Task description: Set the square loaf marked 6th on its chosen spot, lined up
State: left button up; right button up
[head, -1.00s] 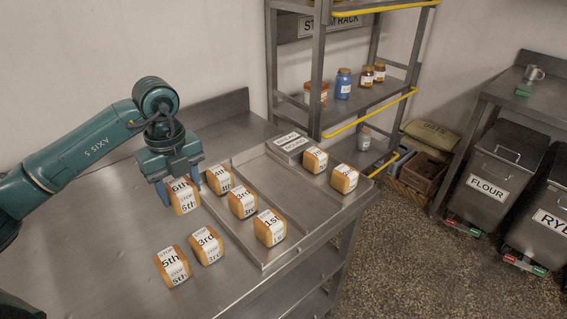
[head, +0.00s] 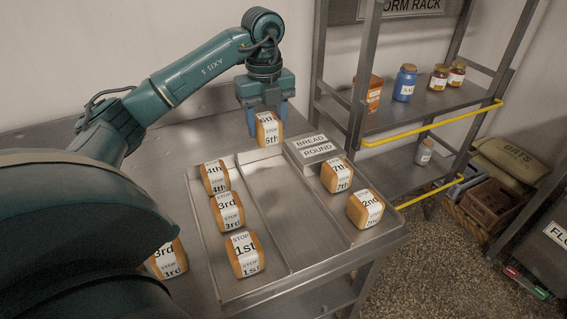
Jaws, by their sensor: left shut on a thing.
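The square loaf marked 6th (head: 269,129) is an orange-brown block with a white label band. My left gripper (head: 266,114) is shut on it from above. It is at the far end of the metal tray (head: 267,205), by the rim; whether it touches anything below is hard to tell. Loaves marked 4th (head: 215,177), 3rd (head: 228,210) and 1st (head: 245,254) stand in a row in the tray's left lane. The 4th is nearest the held loaf, with a gap between them. My right gripper is not in view.
Loaves marked 7th (head: 341,176) and 2nd (head: 366,209) stand at the tray's right side. A BREAD/ROUND sign (head: 313,146) lies at its far right. Another 3rd loaf (head: 166,260) is partly hidden by my arm. A storm rack (head: 415,100) stands behind, right. The tray's middle is bare.

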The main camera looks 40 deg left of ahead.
aim_at(265, 118)
pick_arm(q)
jog(key=f, duration=0.4)
jog(key=shift+s+a+f, duration=0.1)
jog(key=shift+s+f, duration=0.1)
jog(key=shift+f, duration=0.1)
notch_tip(265, 118, down, 4)
jog(key=shift+f, duration=0.15)
jog(key=shift+f, duration=0.2)
jog(key=o, duration=1)
notch_tip(265, 118, up, 12)
jog(key=shift+r, duration=0.2)
jog(key=shift+f, duration=0.1)
